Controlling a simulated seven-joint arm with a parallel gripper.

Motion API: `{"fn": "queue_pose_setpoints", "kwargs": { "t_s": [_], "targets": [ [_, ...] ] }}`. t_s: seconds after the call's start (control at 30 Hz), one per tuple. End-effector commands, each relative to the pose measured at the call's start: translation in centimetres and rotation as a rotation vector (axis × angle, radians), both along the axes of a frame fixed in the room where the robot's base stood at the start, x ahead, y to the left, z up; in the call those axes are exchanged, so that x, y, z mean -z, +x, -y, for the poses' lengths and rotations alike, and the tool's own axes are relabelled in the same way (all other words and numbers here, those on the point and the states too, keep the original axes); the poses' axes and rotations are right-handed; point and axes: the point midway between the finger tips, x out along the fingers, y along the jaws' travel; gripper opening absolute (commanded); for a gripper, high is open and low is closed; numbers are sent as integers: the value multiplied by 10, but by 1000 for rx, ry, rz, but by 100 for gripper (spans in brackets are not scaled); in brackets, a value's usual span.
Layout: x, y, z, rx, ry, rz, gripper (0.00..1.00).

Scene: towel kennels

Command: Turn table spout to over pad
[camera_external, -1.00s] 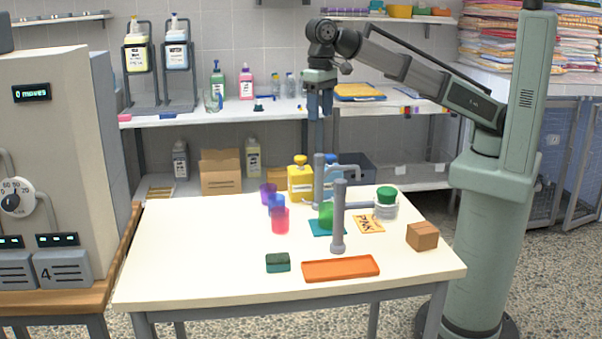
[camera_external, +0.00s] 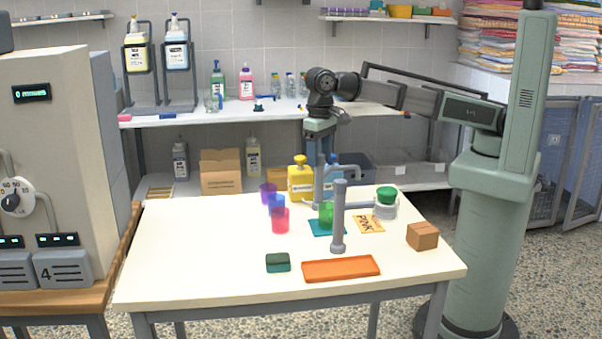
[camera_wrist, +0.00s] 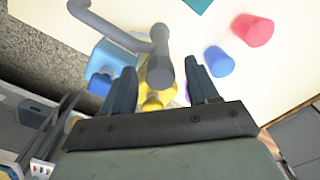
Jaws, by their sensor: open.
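A grey post (camera_external: 319,187) with a curved spout (camera_external: 345,167) stands at the back of the table; in the external view its spout points right. In the wrist view the post (camera_wrist: 161,45) rises towards my gripper, with the spout (camera_wrist: 110,27) reaching up-left. A second grey post (camera_external: 338,218) stands nearer the front. The teal pad (camera_external: 316,229) lies on the table with a green cup (camera_external: 326,212) on it; its edge shows in the wrist view (camera_wrist: 198,5). My gripper (camera_external: 319,150) is open above the back post, whose top shows between the fingers (camera_wrist: 162,92); contact is unclear.
A yellow bottle (camera_external: 300,182) and a blue bottle (camera_external: 331,180) stand close to the back post. Purple (camera_external: 268,193), blue (camera_external: 277,204) and pink (camera_external: 280,221) cups stand left. A green-lidded jar (camera_external: 386,205), labelled card (camera_external: 369,223), brown box (camera_external: 422,236), orange tray (camera_external: 340,269) and sponge (camera_external: 278,263) lie around. Left tabletop is clear.

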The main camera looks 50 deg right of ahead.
Motion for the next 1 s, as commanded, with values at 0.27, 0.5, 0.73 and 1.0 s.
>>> {"fn": "queue_pose_setpoints", "kwargs": {
  "t_s": [0.27,0.5,0.73,1.0],
  "targets": [
    [1,0,0,0,0,0,59],
    [1,0,0,0,0,0,39],
    [1,0,0,0,0,0,17],
    [1,0,0,0,0,0,0]
  ]
}}
